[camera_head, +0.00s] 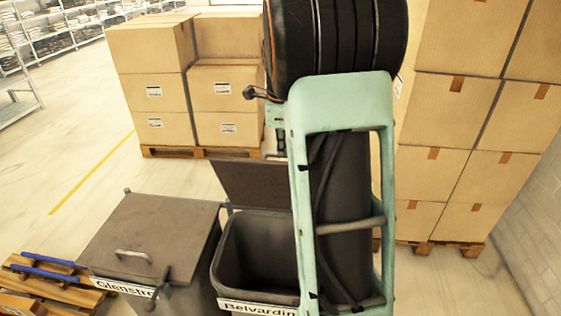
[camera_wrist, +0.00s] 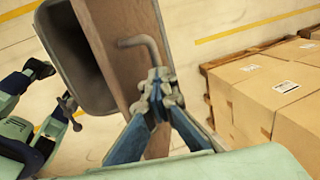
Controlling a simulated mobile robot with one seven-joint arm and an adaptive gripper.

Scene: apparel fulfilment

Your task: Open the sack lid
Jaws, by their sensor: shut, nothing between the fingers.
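A dark grey bin labelled "Belvardin" (camera_head: 258,308) stands open in the head view, its brown lid (camera_head: 250,182) raised at the back. The wrist view shows a raised brown lid (camera_wrist: 112,25) beside a grey bin's open mouth (camera_wrist: 75,45). A bent metal handle (camera_wrist: 143,42) stands out from that lid. My gripper (camera_wrist: 160,75) is shut and empty at the handle's lower end; I cannot tell if they touch. In the head view my arm hides the gripper. A second bin labelled "Glenstro…" (camera_head: 120,287) has its lid (camera_head: 150,238) down, with a handle on top.
Stacked cartons on pallets stand behind the bins, at left (camera_head: 155,90) and right (camera_head: 440,150). Cartons (camera_wrist: 275,95) also show right in the wrist view. A wooden pallet (camera_head: 60,290) lies at lower left. Clear floor (camera_head: 60,150) with a yellow line lies at left.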

